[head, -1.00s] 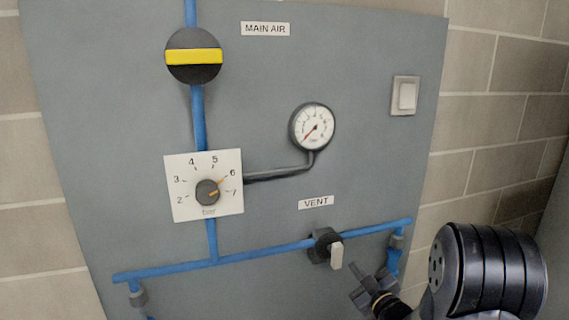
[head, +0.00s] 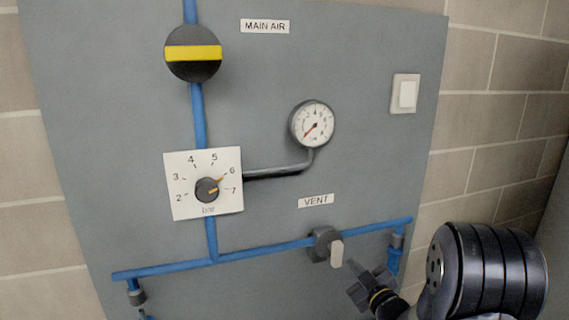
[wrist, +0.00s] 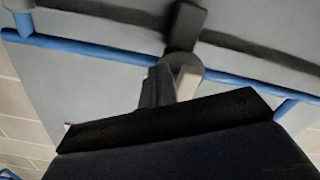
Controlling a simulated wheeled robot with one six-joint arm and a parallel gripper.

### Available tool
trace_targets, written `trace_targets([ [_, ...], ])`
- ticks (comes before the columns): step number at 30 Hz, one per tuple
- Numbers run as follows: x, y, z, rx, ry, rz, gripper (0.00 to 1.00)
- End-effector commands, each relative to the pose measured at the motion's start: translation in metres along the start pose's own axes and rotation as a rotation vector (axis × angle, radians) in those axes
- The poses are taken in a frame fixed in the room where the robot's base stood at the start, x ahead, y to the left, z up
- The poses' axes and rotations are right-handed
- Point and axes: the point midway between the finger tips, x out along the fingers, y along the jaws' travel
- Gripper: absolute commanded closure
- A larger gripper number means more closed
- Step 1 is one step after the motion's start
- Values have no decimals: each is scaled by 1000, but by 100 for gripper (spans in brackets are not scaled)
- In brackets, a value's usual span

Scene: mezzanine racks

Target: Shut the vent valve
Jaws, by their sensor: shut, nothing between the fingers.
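The vent valve (head: 322,243) is a dark round body on the blue pipe below the VENT label (head: 316,201). Its short pale lever (head: 336,253) stands roughly upright in the head view, crosswise to the pipe's line. My gripper (head: 350,265) is shut and empty, just right of and below the lever. In the wrist view the pale lever (wrist: 186,83) shows right beside my gripper's dark fingers (wrist: 156,86), in front of the round valve body (wrist: 187,62). Whether the fingers touch the lever I cannot tell. My wrist housing hides the lower part of that view.
On the grey panel (head: 120,130) are a main air valve with a yellow bar (head: 193,53), a regulator dial (head: 206,189) set near 6–7, a pressure gauge (head: 312,124) and a light switch (head: 405,94). The blue pipe (head: 270,249) runs across below.

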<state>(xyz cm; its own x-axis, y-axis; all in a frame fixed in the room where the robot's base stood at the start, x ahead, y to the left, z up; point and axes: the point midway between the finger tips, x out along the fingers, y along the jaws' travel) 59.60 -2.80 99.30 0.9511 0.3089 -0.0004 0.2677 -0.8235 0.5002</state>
Motion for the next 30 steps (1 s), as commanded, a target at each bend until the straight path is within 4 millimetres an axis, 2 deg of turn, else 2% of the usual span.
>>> trace_targets([
  [30, 0, -3, -6, 0, 0, 0, 100],
])
